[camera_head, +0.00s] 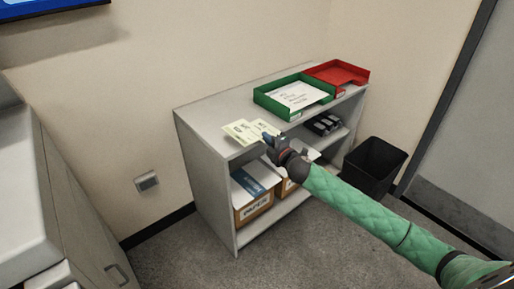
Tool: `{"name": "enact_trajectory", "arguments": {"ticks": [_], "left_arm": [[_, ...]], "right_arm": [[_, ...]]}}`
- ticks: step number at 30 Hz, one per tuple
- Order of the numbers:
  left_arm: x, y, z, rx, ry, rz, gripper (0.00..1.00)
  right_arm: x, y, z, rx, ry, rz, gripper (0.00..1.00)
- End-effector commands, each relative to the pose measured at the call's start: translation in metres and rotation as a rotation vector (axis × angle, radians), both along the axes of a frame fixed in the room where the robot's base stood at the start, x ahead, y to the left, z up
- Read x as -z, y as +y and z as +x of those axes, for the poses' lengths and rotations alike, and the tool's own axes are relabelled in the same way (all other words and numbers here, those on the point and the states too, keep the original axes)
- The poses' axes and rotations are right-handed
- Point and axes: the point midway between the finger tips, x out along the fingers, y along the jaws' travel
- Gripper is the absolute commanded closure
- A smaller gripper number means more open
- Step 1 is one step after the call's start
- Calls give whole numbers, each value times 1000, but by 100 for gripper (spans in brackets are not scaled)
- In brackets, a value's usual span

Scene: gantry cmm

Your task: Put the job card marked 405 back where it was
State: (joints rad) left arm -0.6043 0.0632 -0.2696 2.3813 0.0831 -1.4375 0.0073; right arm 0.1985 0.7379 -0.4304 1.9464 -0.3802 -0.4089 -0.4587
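Pale yellow job cards (240,131) show at the front left of the grey shelf unit's top (205,112), apparently two side by side or overlapping. Their print is too small to read, so I cannot tell which is marked 405. My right gripper (269,138) is at the right end of these cards, over the front edge of the top. Its dark fingers meet or cover the near edge of the right-hand card. I cannot tell whether they are shut on it or whether the card rests on the top. My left gripper is not in view.
A green tray (268,104) holding white paper and a red tray (352,70) stand at the back right of the top. Boxes (254,210) and dark items (322,124) fill lower shelves. A black bin (374,168) stands to the right. The top's left part is clear.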

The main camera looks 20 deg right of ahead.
Motion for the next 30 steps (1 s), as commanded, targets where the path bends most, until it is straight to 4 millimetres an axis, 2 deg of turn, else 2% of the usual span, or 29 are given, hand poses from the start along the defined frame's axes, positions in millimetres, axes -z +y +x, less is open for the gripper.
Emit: {"name": "enact_trajectory", "arguments": {"ticks": [3,9,14,22,30], "left_arm": [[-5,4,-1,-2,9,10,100],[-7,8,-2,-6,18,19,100],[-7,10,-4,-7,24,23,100],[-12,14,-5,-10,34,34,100],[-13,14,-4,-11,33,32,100]], "right_arm": [[10,14,15,0,0,3,100],[23,24,28,0,1,1,100],[29,26,30,0,1,1,100],[62,25,29,1,2,1,100],[64,25,29,0,0,0,100]]}}
